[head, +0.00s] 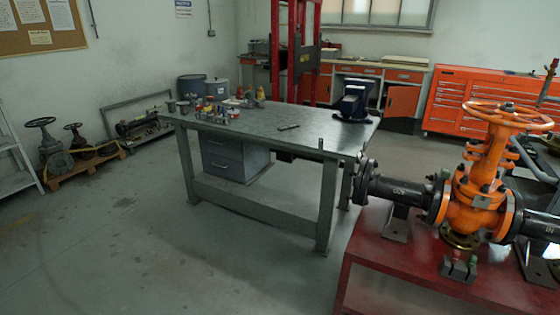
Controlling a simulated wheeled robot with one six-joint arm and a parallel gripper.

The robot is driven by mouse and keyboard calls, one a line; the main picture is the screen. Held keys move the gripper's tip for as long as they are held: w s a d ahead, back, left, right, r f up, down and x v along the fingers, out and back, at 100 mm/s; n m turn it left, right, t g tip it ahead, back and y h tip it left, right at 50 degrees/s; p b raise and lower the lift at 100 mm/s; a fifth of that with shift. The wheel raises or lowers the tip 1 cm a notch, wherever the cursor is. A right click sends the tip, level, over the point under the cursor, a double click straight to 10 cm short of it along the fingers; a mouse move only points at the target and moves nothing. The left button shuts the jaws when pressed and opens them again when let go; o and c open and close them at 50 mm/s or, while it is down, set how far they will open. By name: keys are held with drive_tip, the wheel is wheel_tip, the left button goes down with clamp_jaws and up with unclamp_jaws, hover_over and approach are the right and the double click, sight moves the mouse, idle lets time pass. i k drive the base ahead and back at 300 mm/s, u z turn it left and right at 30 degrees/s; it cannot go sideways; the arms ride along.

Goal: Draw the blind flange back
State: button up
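An orange gate valve (473,190) with an orange handwheel (508,114) stands on a red bench (400,262) at the right. A dark pipe spool (398,189) runs left from its body and rests on a grey support (396,226). A dark flange (362,182) closes or ends the spool at its left end; I cannot tell from here whether it is the blind flange or whether a gap lies behind it. Another flanged pipe (540,224) runs off the right edge. My gripper is not in view.
A grey workbench (262,128) with small parts, a dark vise (354,102) and a drawer unit (235,158) stands left of the valve. Behind are a red press frame (275,45) and an orange tool cabinet (465,100). The floor (130,240) at front left is clear.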

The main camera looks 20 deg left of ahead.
sight(359, 178)
drive_tip(key=u, duration=0.9)
drive_tip(key=k, duration=1.3)
drive_tip(key=u, duration=0.45)
drive_tip(key=i, duration=1.45)
drive_tip(key=z, duration=1.4)
drive_tip(key=i, duration=0.65)
drive_tip(key=z, duration=0.7)
